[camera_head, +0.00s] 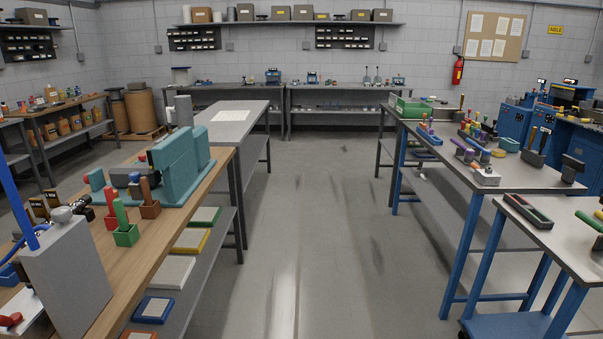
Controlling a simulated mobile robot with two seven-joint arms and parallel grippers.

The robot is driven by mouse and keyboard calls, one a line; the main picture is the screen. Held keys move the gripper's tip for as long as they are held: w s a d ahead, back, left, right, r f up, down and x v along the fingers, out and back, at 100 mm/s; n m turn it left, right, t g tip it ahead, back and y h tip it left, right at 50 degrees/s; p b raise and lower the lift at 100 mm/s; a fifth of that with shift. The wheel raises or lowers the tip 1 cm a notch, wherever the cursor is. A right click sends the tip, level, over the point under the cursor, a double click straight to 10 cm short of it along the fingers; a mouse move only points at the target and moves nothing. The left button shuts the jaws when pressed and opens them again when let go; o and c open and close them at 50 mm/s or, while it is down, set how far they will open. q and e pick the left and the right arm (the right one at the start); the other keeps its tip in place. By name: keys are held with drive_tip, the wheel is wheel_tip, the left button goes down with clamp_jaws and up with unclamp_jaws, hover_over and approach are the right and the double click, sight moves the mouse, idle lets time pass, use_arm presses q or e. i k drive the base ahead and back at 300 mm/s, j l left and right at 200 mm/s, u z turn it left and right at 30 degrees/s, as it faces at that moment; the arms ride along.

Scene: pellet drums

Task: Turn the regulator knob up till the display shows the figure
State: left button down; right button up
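I cannot make out a regulator knob or a display with a readable figure in the head view. A small pale device (486,177) with a red top stands on the right-hand bench; I cannot tell whether it is the regulator. A grey box-shaped container (70,275) with a rounded grey cap stands at the near left, on the wooden bench. Neither of my grippers shows in this view.
The wooden bench (205,185) on the left carries a teal machine (178,170) and a green holder (126,235). Blue-legged benches (540,183) line the right. Brown drums (140,109) stand at the back left. The floor aisle (315,230) between the benches is clear.

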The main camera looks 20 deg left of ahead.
sight(62, 216)
drive_tip(key=i+u, duration=0.25)
drive_tip(key=u, duration=0.2)
drive_tip(key=i+u, duration=0.3)
drive_tip(key=u, duration=0.15)
drive_tip(key=i+l+u, duration=0.15)
drive_tip(key=u, duration=0.35)
drive_tip(key=i+l+u, duration=0.25)
drive_tip(key=u, duration=0.2)
drive_tip(key=i+l+u, duration=0.2)
drive_tip(key=l+u, duration=0.25)
drive_tip(key=j, duration=0.15)
